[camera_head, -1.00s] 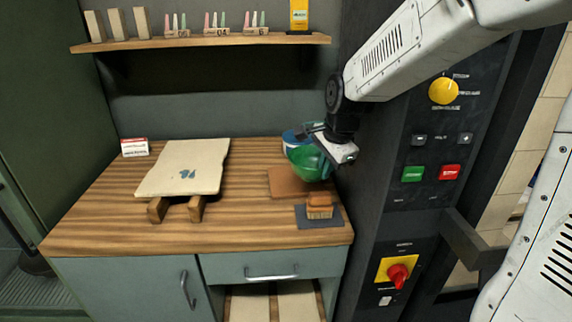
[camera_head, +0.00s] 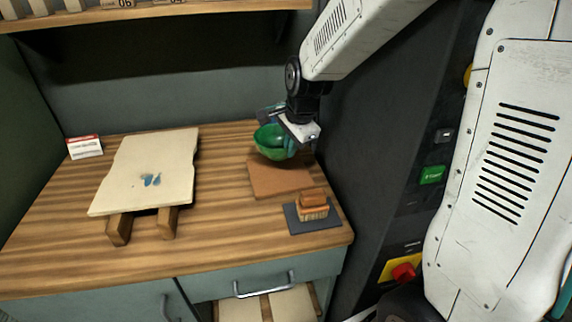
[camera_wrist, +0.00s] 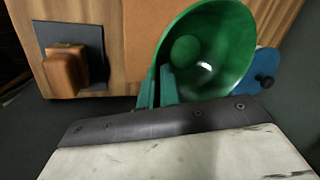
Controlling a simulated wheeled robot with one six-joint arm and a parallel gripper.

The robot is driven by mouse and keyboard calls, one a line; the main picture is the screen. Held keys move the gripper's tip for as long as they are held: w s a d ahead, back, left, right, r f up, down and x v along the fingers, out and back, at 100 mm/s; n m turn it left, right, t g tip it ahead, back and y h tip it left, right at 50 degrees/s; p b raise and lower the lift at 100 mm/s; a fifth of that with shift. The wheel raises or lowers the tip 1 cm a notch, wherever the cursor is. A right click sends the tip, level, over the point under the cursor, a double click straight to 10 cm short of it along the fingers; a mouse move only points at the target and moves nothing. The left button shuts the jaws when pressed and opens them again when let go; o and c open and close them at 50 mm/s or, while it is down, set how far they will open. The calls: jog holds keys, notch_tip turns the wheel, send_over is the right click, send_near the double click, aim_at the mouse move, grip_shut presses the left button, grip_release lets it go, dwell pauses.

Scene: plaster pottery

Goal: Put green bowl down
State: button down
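The green bowl (camera_head: 271,143) is at the right back of the wooden counter, above or at the far edge of a brown square mat (camera_head: 280,180). My gripper (camera_head: 290,146) is at the bowl's right side. In the wrist view the teal fingers of my gripper (camera_wrist: 158,88) are close together on the rim of the green bowl (camera_wrist: 225,45), which appears tilted there. Whether the bowl's base touches anything is hidden.
A pale board (camera_head: 150,170) on wooden blocks stands to the left. A blue round thing (camera_wrist: 262,72) is beside the bowl. A dark panel rises on the right.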

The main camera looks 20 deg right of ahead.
jog(key=shift+f, duration=2.8)
jog(key=shift+f, duration=0.15)
jog(key=c, duration=1.6)
grip_release()
jog(key=v, duration=1.2)
jog(key=shift+s, duration=0.1)
jog(key=shift+s+d, duration=0.1)
